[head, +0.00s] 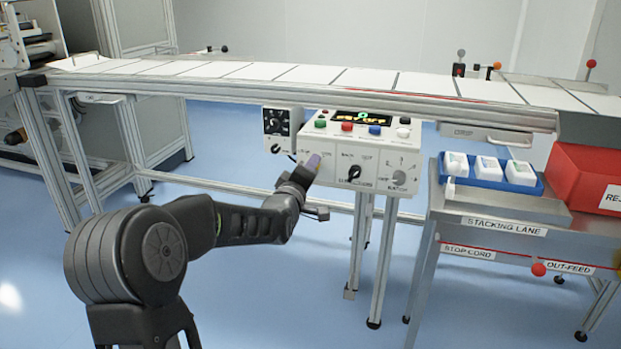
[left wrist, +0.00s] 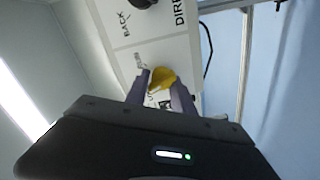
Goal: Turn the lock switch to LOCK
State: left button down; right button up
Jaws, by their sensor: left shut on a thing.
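The control box (head: 365,138) hangs under the conveyor in the head view, with a row of coloured buttons and several switches on its front. My left gripper (head: 312,163) is at the left switch on that front and hides most of it. In the left wrist view, my left gripper (left wrist: 163,90) is shut on a yellow switch knob (left wrist: 162,78), one finger on each side. Lettering beside the knob is partly covered, so I cannot read which position it points to. A black selector knob (head: 353,172) sits to the right of it. My right gripper is not in view.
A small black panel (head: 281,124) with knobs is just left of the box. The conveyor (head: 300,76) runs above. At the right, a steel table (head: 460,200) bears a blue tray (head: 500,178) and a red bin (head: 585,170). The floor in front is clear.

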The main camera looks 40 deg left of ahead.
pick_arm(q)
jog(key=n+b, duration=0.2)
jog(key=n, duration=0.1)
jog(key=shift+a+f+b, duration=0.1)
jog(key=shift+f+b, duration=0.25)
jog(key=shift+f, duration=0.05)
jog(key=shift+n+b, duration=0.6)
jog(key=shift+n, duration=0.5)
jog(key=c, duration=1.1)
grip_release()
jog(key=shift+r, duration=0.2)
